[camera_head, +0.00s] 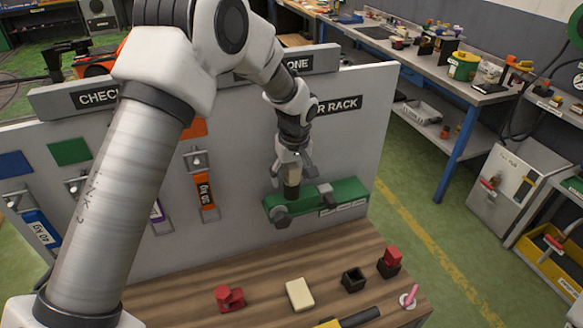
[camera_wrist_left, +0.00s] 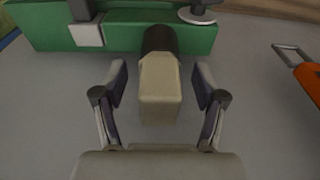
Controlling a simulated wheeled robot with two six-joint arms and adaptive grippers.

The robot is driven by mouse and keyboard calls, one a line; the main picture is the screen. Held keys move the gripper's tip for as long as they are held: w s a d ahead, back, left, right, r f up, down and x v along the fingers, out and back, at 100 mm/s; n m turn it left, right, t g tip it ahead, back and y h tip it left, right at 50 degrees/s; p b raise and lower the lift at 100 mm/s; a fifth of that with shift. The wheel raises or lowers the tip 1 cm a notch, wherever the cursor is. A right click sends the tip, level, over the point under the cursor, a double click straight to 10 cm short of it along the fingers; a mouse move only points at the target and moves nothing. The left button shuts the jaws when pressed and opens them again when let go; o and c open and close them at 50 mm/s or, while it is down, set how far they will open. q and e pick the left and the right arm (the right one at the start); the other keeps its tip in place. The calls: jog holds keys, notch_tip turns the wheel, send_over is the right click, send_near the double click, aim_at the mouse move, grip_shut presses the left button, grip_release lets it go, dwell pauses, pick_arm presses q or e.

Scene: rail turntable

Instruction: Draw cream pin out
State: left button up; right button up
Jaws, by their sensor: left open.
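The cream pin (camera_wrist_left: 160,88) stands out from a dark round collar (camera_wrist_left: 160,41) on the green rack (camera_wrist_left: 130,30), fixed to the grey panel. In the head view the green rack (camera_head: 345,190) is at the panel's right. My left gripper (camera_head: 293,172) is at the pin there and hides much of it. In the left wrist view my left gripper (camera_wrist_left: 161,90) is open, with one finger on each side of the pin and a gap on both sides. The fingers do not touch it. My right gripper is not in view.
Below the panel is a wooden bench (camera_head: 262,268) with a red piece (camera_head: 229,298), a cream block (camera_head: 299,294), black holders and a pink pin (camera_head: 410,296). An orange tag (camera_head: 204,191) hangs left of the rack; it also shows at the right of the wrist view (camera_wrist_left: 308,75).

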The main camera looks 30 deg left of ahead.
pick_arm(q)
jog(key=shift+s, duration=0.1)
jog(key=shift+c, duration=0.7)
grip_shut()
jog(key=c, duration=0.9)
grip_release()
grip_shut()
jog(key=shift+r, duration=0.1)
jog(key=shift+w+r+p, duration=0.3)
jog(key=shift+p, duration=0.1)
jog(key=shift+r, duration=0.25)
jog(key=shift+s, duration=0.2)
jog(key=shift+w, duration=0.1)
